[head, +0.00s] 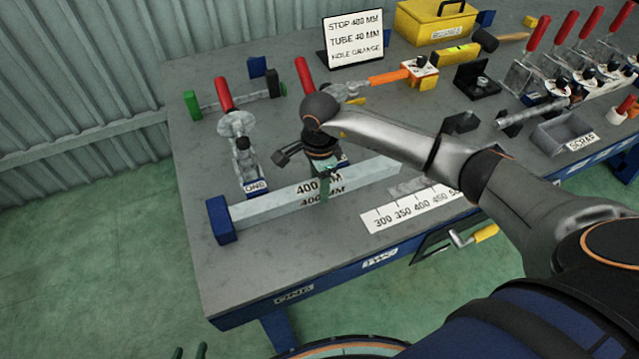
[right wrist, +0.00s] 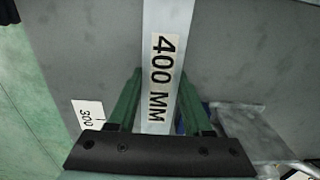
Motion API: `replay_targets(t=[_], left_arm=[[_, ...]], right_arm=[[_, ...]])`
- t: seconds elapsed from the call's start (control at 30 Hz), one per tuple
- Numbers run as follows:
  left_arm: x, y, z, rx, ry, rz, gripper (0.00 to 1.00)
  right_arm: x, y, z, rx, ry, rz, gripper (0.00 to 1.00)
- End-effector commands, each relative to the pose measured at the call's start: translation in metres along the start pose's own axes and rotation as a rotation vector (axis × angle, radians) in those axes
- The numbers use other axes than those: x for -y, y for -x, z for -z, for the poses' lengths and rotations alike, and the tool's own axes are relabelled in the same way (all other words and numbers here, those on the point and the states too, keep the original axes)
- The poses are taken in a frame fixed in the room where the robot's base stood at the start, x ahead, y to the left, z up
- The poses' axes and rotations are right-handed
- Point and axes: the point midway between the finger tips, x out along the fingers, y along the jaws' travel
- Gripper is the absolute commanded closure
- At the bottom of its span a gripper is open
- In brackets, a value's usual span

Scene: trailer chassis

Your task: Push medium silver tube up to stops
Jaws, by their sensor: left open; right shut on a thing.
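The silver tube (head: 265,207), labelled 400 MM, lies along the front of the grey workbench. Its left end is at a blue block (head: 221,220); I cannot tell whether they touch. My right gripper (head: 325,186) is shut on the tube near its middle, from above. In the right wrist view, the green fingers of the right gripper (right wrist: 160,76) stand on either side of the tube (right wrist: 165,20). My left gripper (head: 189,351) shows only its two green fingertips, apart and empty, at the bottom edge, well away from the tube.
A red-handled clamp (head: 240,150) stands behind the tube; another red handle (head: 304,75) is partly hidden by my right arm. A ruler strip (head: 420,205) lies front right. A sign (head: 354,40) reads STOP 400 MM. A scrap bin (head: 562,133) and more clamps stand right.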

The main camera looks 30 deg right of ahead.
Motion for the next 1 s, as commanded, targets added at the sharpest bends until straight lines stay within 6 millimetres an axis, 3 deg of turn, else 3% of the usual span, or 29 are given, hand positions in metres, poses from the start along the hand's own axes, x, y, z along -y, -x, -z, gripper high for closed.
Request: replay_targets(t=[1.0], left_arm=[[0.001, -0.008, -0.009, 0.000, 0.000, 0.000, 0.50]], right_arm=[[0.011, 0.000, -0.008, 0.009, 0.000, 0.006, 1.00]])
